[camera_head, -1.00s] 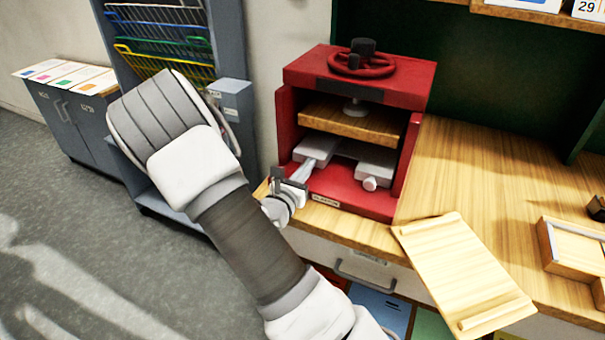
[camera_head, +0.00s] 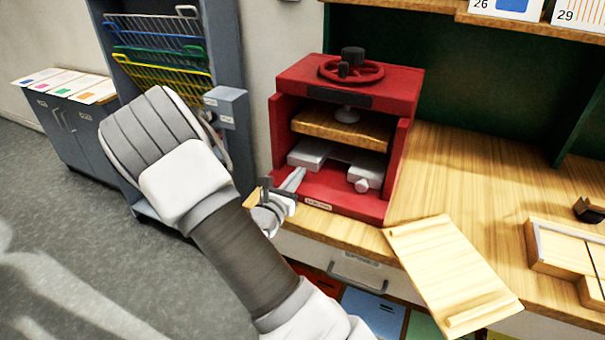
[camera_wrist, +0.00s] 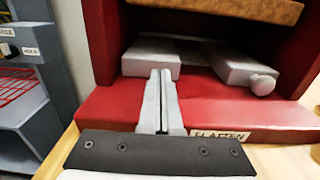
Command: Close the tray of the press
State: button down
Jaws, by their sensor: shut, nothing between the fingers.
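The red press (camera_head: 345,212) stands on the wooden bench, with a wheel on top and an open front. Low inside it are grey parts that look like its tray: a left block (camera_head: 309,151) and a right block (camera_head: 366,172) with a round knob. They also show in the wrist view as a left block (camera_wrist: 150,62) and a right block (camera_wrist: 240,66). My gripper (camera_head: 300,174) is shut and empty at the press's lower left. Its fingertips (camera_wrist: 163,74) point into the opening, at the left block's front edge; contact is unclear. The tray's rear is hidden.
A wooden board (camera_head: 452,268) lies at the bench's front edge, right of the press. A wooden box (camera_head: 560,262) is farther right. A grey rack (camera_head: 224,62) with coloured wire shelves stands left of the press. A drawer handle (camera_head: 357,281) is below the bench top.

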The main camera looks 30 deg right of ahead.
jog(key=v, duration=1.1)
jog(key=s+d+r+m+g+y+p, duration=0.1)
jog(key=s+d+r+m+g+y, duration=0.2)
jog(key=s+m+g, duration=0.4)
jog(key=s+d+r+m+g+y+p, duration=0.1)
jog(key=s+d+r+m+g+p, duration=0.1)
jog(key=s+r+m+g, duration=0.4)
jog(key=s+a+r+m+t+y+p, duration=0.2)
jog(key=s+a+r+m+t+y, duration=0.5)
jog(key=a+r+m+y, duration=0.3)
notch_tip(320, 180, up, 2)
jog(key=s+a+m, duration=0.1)
jog(key=a+m, duration=0.1)
jog(key=shift+a+m+t, duration=0.25)
jog(key=shift+m+t, duration=0.05)
